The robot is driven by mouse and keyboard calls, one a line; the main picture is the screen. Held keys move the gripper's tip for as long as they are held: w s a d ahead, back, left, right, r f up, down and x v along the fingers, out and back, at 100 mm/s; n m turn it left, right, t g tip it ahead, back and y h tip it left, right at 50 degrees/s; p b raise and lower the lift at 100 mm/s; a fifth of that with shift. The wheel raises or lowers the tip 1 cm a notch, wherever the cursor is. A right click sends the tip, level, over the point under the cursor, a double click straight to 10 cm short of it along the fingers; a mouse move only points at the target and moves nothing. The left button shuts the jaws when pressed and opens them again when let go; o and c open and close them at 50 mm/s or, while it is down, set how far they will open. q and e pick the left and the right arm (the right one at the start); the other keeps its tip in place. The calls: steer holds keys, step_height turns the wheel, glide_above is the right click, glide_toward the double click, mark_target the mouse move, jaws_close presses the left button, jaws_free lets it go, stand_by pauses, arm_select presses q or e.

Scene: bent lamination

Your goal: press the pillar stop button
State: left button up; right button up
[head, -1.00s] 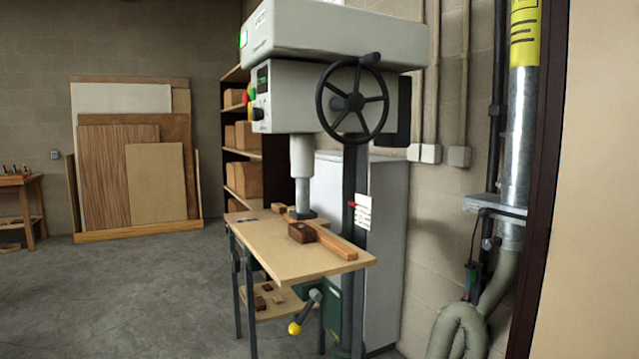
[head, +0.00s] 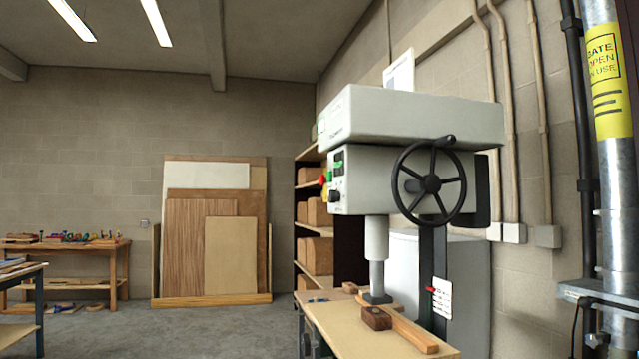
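The pillar drill (head: 410,117) stands right of the middle in the head view, with a big grey head and a black spoked handwheel (head: 430,183) on its side. A small red button with yellow around it (head: 324,187) sticks out from the left-facing front of the drill head, seen edge-on. A green part and a black knob (head: 335,197) sit close by it on the same front. Whether the red button is pressed in cannot be told. Neither of my grippers shows in the head view.
The drill's wooden table (head: 345,322) carries a dark wood block (head: 376,317) and a curved wood strip. Leaning boards (head: 200,250) and shelves (head: 308,220) stand behind. A metal duct (head: 612,160) rises at the right. The floor (head: 215,330) left of the drill is open.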

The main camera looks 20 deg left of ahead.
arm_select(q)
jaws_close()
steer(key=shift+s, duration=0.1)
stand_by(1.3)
